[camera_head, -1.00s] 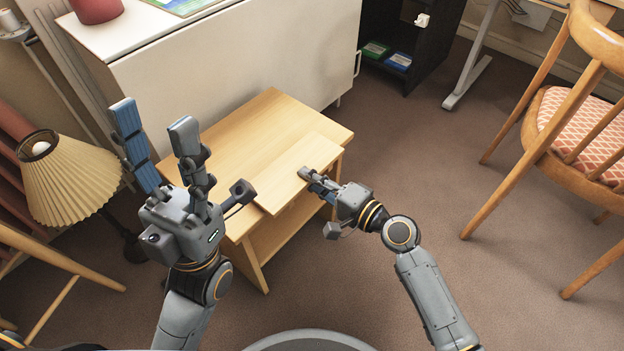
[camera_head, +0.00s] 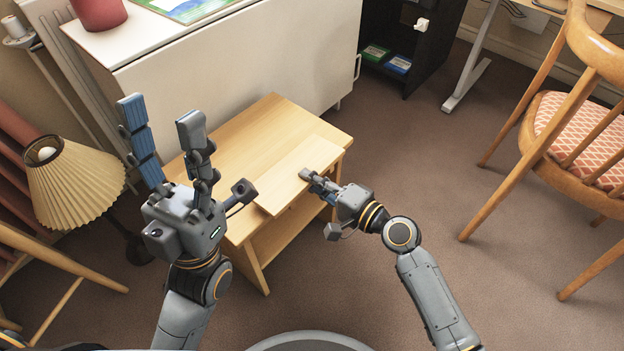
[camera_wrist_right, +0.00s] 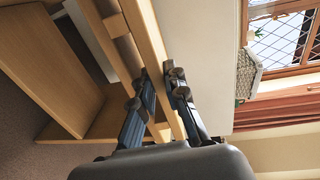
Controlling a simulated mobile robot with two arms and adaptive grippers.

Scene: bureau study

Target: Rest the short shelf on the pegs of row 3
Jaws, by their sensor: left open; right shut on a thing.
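The short shelf (camera_head: 285,181) is a pale wooden board at the low wooden table, over the right part of its top. I cannot tell whether it touches the table. My right gripper (camera_head: 310,180) is shut on the shelf's right edge. In the right wrist view the gripper (camera_wrist_right: 165,80) has its fingers on both sides of a pale board (camera_wrist_right: 148,35), seen edge-on. My left gripper (camera_head: 160,108) is open and empty, fingers pointing up, left of the table. No pegs or peg rows can be made out.
The low wooden table (camera_head: 262,118) stands against a white cabinet (camera_head: 240,65). A dark shelf unit (camera_head: 385,30) holds small boxes at the back. A pleated lamp (camera_head: 75,182) stands left, a wooden chair (camera_head: 570,130) right. Carpet (camera_head: 420,165) between table and chair is clear.

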